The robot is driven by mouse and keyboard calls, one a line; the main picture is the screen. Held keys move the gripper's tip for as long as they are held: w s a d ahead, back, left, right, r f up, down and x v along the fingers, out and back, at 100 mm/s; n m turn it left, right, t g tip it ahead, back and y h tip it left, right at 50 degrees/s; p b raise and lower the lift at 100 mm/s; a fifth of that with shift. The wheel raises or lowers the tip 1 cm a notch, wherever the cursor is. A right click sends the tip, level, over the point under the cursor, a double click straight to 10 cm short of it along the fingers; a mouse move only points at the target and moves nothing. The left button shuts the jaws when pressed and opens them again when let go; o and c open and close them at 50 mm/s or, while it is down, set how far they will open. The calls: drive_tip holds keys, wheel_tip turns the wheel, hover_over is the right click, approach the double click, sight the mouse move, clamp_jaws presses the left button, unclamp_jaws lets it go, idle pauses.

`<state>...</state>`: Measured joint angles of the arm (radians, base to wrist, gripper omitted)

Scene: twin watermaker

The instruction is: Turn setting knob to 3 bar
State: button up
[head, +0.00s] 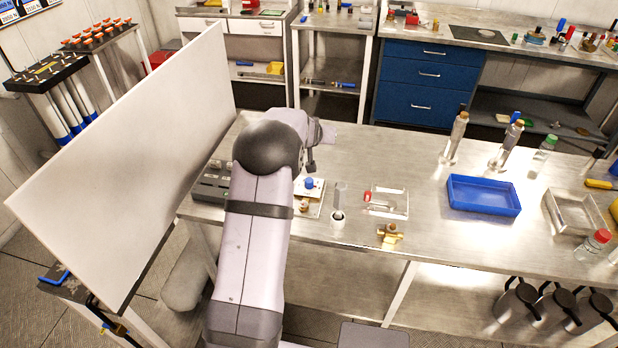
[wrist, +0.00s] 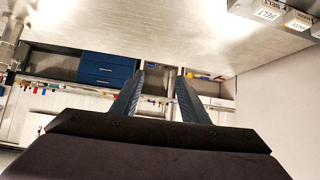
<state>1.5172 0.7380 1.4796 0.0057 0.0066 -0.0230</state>
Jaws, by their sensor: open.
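A small blue knob (head: 309,183) sits on a white and brass fitting on a light base plate, just right of my arm in the head view. It may be the setting knob; its scale and pointer are too small to read. My gripper (wrist: 159,80) shows in the wrist view with its two dark ribbed fingers apart and nothing between them. In the head view my wrist is above the bench behind the blue knob, apart from it, and my arm hides most of the gripper. The knob does not show in the wrist view.
A grey switch box (head: 211,182) stands left of my arm. A clear cylinder (head: 339,199), a small tray (head: 387,202) and a brass valve (head: 390,236) stand to the right. Beyond are a blue tray (head: 483,196) and bottles. A tall white panel (head: 130,160) borders the left.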

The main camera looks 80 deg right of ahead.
sight(309, 180)
drive_tip(key=a+f+y, duration=0.6)
drive_tip(key=a, duration=0.3)
drive_tip(key=shift+n, duration=0.4)
drive_tip(key=shift+p+x, duration=1.5)
drive_tip(key=shift+x, duration=2)
drive_tip(key=shift+w, duration=0.15)
clamp_jaws()
